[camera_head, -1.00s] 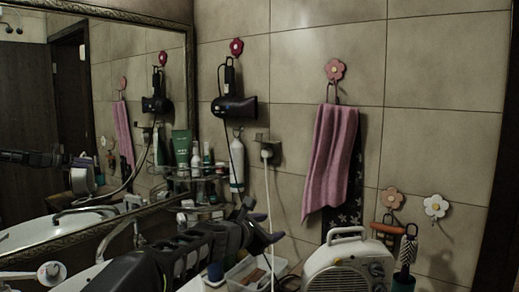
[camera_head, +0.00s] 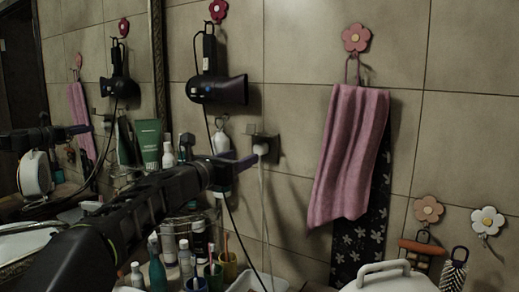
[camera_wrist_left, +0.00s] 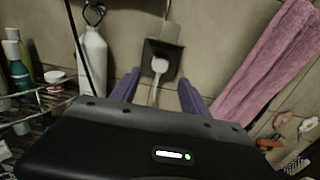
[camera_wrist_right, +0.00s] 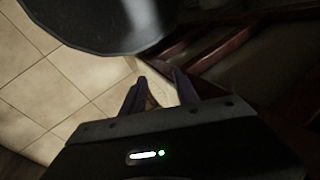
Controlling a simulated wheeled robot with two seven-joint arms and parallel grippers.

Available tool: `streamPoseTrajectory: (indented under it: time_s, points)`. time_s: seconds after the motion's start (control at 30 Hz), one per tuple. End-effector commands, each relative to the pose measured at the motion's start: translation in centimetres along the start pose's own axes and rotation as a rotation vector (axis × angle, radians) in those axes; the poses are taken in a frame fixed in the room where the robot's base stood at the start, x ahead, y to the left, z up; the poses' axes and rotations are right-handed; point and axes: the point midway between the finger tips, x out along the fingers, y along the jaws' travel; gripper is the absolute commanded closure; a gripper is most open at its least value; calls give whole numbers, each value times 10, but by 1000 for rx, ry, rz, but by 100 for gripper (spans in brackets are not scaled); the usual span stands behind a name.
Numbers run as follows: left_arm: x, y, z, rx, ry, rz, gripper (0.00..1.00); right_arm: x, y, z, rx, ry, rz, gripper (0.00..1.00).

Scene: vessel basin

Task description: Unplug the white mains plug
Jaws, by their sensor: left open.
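The white mains plug (camera_head: 261,149) sits in the dark wall socket (camera_head: 267,141), and its white cord hangs down the tiles. In the left wrist view the plug (camera_wrist_left: 159,66) shows between and beyond my left fingertips, in the dark socket (camera_wrist_left: 163,48). My left gripper (camera_head: 238,158) is open and empty, just left of the plug in the head view, with its fingers towards the wall; it also shows in the left wrist view (camera_wrist_left: 159,84). My right gripper (camera_wrist_right: 156,84) shows only in the right wrist view, its two fingers apart over the floor, nothing seen between them.
A black hair dryer (camera_head: 217,90) hangs above left of the socket. A pink towel (camera_head: 347,155) hangs to its right. Bottles and cups crowd the area below my left arm. A white heater (camera_head: 390,277) stands at the bottom right. A white bottle (camera_wrist_left: 95,62) hangs left of my left fingers.

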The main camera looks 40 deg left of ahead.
Motion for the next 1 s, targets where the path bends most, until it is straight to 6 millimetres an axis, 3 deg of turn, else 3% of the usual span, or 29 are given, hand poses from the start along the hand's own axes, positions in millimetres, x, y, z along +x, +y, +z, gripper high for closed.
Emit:
streamPoseTrajectory:
  time_s: [0.27, 0.7, 1.0]
  points:
    - [18, 0, 0, 0, 1, 0, 46, -3, -2, 0, -1, 0, 0, 64]
    - [74, 0, 1, 0, 1, -1, 46, -17, -7, 0, -1, -1, 0, 64]
    - [89, 0, 0, 1, 0, 1, 46, -20, -8, 0, -1, -1, 0, 64]
